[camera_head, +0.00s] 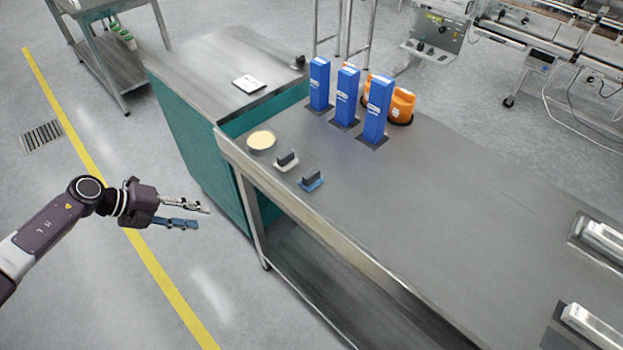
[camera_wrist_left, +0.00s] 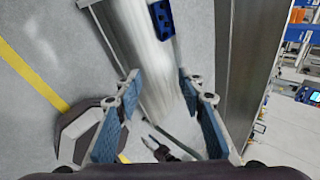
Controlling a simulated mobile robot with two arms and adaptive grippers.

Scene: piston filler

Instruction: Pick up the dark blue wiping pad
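The dark blue wiping pad (camera_head: 311,181) sits on the steel table near its front left edge in the head view. It has a blue base and a dark upright grip. A similar pad with a pale base (camera_head: 286,162) is just left of it and farther back. My left gripper (camera_head: 202,217) is open and empty over the floor, left of the table and apart from both pads. Its spread fingers show in the left wrist view (camera_wrist_left: 157,84). A small dark shape low between them may be my right gripper; its fingers are unclear.
The steel table (camera_head: 440,210) has a bare middle. A round pale-filled dish (camera_head: 261,141) is left of the pads. Several tall blue cartons, including one in front (camera_head: 377,110), and orange containers (camera_head: 402,105) stand behind. A teal-sided cabinet (camera_head: 195,125) adjoins at the left.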

